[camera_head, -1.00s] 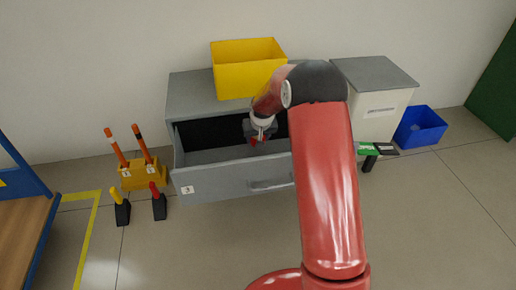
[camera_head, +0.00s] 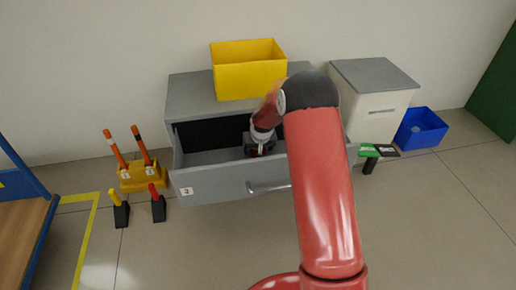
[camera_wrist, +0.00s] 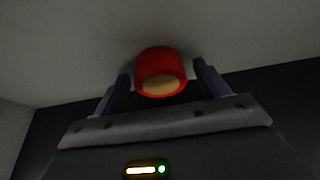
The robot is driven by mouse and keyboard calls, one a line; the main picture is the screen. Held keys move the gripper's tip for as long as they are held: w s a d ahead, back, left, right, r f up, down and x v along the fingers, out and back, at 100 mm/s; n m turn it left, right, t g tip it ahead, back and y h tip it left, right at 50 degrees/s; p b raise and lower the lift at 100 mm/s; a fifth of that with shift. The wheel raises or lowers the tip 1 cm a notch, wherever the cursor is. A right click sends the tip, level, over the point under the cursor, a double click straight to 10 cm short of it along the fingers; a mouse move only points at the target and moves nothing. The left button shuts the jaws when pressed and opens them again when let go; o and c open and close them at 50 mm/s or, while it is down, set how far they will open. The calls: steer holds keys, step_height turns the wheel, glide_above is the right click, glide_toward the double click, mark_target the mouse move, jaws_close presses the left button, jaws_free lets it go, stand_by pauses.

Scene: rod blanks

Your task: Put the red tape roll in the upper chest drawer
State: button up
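The red tape roll (camera_wrist: 161,70) is between the two fingers of my gripper (camera_wrist: 161,82) in the wrist view, with a pale core showing. In the head view my gripper (camera_head: 259,152) is down inside the open upper drawer (camera_head: 225,184) of the grey chest (camera_head: 190,95). Only a little red shows at the fingertips there. The roll is close to the drawer's pale floor; whether it touches is unclear. My arm hides the drawer's right part.
A yellow bin (camera_head: 248,78) stands on the chest top. A white cabinet (camera_head: 375,115) and a blue bin (camera_head: 420,128) are to the right. A yellow holder (camera_head: 142,176) with orange rods stands left of the drawer. The drawer's left part looks empty.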

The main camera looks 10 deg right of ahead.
steer(key=shift+r, duration=0.25)
steer(key=s+f+p+v, duration=0.1)
steer(key=s+v, duration=0.2)
steer(key=v, duration=1.2)
steer(key=s+f+p+v, duration=0.1)
steer(key=s+f+v, duration=0.15)
steer(key=v, duration=1.35)
steer(key=s+r, duration=0.2)
steer(key=s, duration=0.9)
steer(key=s+r+t, duration=0.1)
steer(key=s+r, duration=0.1)
steer(key=s, duration=1)
steer(key=shift+r, duration=0.2)
